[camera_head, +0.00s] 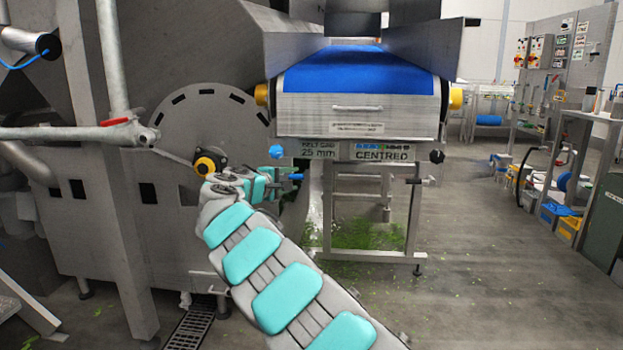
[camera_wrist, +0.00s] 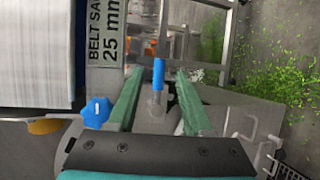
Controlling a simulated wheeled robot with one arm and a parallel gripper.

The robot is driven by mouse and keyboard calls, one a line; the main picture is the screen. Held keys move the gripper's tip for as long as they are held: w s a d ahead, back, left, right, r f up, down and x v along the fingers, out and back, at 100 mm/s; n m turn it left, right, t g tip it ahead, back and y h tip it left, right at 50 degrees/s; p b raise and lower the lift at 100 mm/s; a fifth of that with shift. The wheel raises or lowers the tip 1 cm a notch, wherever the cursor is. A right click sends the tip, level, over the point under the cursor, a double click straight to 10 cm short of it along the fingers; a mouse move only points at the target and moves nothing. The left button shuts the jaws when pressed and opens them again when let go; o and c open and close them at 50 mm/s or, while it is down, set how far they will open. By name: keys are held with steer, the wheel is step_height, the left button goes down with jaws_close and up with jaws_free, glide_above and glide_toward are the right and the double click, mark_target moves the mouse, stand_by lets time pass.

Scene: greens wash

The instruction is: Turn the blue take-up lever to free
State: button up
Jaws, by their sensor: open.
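The blue take-up lever (camera_head: 294,177) sticks out below the conveyor's sign, just beyond the end of my arm in the head view. In the wrist view the lever (camera_wrist: 158,73) shows as a blue grip on a grey stem, lying between my two green fingers. My gripper (camera_wrist: 160,78) is open, with one finger on each side of the lever and gaps visible. I cannot tell how deep the lever sits between them. In the head view my gripper (camera_head: 272,180) is small and partly hides the lever's base.
A blue star knob (camera_head: 276,151) sits close above the lever; it also shows beside the left finger in the wrist view (camera_wrist: 97,112). A sign (camera_head: 319,150) reads belt sag 25 mm, another (camera_head: 385,152) reads CENTRED. Greens (camera_head: 365,235) litter the floor. Open floor lies right.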

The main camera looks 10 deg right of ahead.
mark_target(303, 176)
steer(key=shift+w+a+f, duration=0.1)
steer(key=shift+w+a, duration=0.1)
steer(key=shift+w, duration=0.2)
steer(key=shift+p+x, duration=0.4)
steer(key=shift+x, duration=3.3)
jaws_close()
